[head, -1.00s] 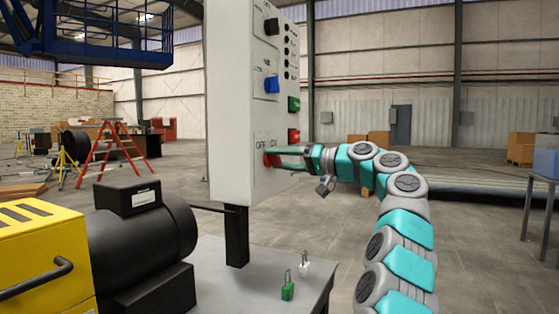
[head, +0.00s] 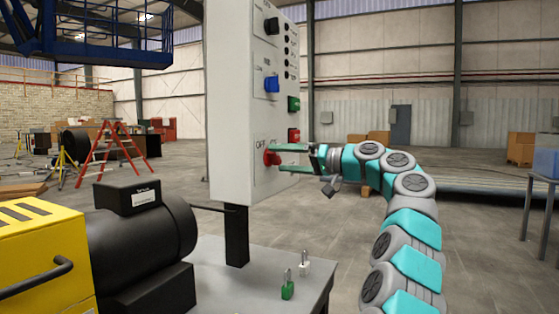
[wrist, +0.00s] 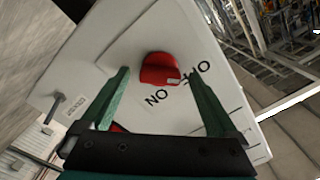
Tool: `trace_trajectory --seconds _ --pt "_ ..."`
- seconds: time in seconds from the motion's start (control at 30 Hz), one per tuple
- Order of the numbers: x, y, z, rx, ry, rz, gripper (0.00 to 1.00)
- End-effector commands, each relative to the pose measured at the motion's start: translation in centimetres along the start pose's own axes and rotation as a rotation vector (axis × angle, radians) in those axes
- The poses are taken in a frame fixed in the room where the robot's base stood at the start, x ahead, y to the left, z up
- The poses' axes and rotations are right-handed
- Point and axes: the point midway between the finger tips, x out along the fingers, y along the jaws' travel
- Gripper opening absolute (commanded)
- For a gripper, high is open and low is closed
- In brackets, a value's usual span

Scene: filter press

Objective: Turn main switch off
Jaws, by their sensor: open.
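The main switch is a red rotary knob (head: 271,158) low on the front of a pale control panel (head: 232,110). In the wrist view the red knob (wrist: 158,68) sits between my two green fingers, with a gap visible on each side. A small white mark on its edge faces the lower right, towards the black ON and OFF lettering, which reads upside down. I cannot tell clearly which position it is set to. My gripper (head: 283,158) is open, with fingertips close to the knob. In the head view the upper finger hides part of the lettering.
Above the switch are a red button (head: 294,135), a green button (head: 294,104) and a blue knob (head: 271,84). A green padlock (head: 287,290) and a white one (head: 304,265) stand on the grey table (head: 245,285) below.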

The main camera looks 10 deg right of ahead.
Motion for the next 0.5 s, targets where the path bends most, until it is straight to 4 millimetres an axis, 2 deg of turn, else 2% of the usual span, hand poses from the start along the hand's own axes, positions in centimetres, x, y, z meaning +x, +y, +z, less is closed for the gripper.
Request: trace_trajectory --seconds 0.3,0.5 --pt "-5.2 0.0 -0.1 -0.001 0.005 0.001 0.95" --pt "-6.4 0.0 0.0 0.000 0.001 0.000 0.95"
